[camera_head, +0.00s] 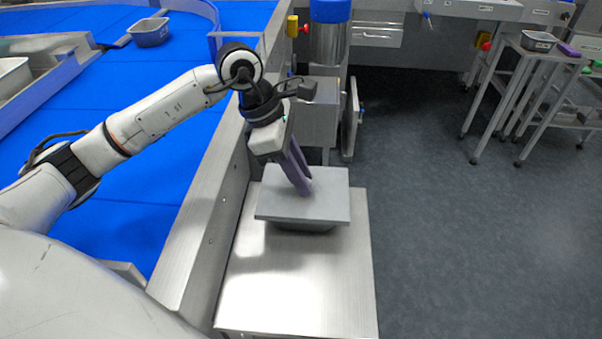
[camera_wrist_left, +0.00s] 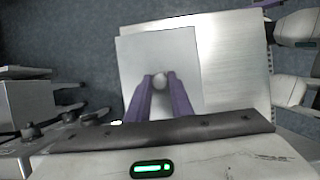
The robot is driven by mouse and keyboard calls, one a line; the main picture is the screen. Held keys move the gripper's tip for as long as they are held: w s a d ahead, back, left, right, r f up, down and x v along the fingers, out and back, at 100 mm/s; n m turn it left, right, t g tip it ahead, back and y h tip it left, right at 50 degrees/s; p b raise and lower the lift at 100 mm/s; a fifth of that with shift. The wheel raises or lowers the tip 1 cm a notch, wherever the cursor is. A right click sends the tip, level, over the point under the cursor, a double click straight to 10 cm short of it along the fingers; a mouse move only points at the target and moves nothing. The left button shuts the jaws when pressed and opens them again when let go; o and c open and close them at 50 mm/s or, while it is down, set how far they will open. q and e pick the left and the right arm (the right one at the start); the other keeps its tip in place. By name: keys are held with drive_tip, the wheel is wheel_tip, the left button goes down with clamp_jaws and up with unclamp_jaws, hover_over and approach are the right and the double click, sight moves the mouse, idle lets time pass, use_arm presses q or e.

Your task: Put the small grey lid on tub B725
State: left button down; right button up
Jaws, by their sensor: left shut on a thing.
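The grey lid (camera_head: 330,205) is a flat square plate with a small round knob. It lies over a dark grey tub (camera_head: 303,227) on a metal table; only part of the tub's side shows below it, and I cannot read a label. Whether the lid is fully seated cannot be told. My left gripper (camera_head: 304,188) has purple fingers and is shut on the lid's knob from above. In the left wrist view the knob (camera_wrist_left: 160,81) sits between the fingertips, near the middle of the lid (camera_wrist_left: 180,50).
The metal table (camera_head: 300,290) is bare in front of the tub. A blue conveyor (camera_head: 130,210) with a metal side wall runs along the left. Another grey tub (camera_head: 150,35) stands on the conveyor. A further tub (camera_head: 538,42) is on a stand at the right. Open floor lies right.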

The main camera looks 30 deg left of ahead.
use_arm(q)
drive_tip(key=shift+f+b, duration=0.35)
drive_tip(key=shift+f, duration=0.1)
drive_tip(key=c, duration=1.1)
unclamp_jaws()
drive_tip(key=shift+r, duration=0.1)
drive_tip(key=shift+r+p, duration=2.3)
drive_tip(key=shift+r, duration=1.15)
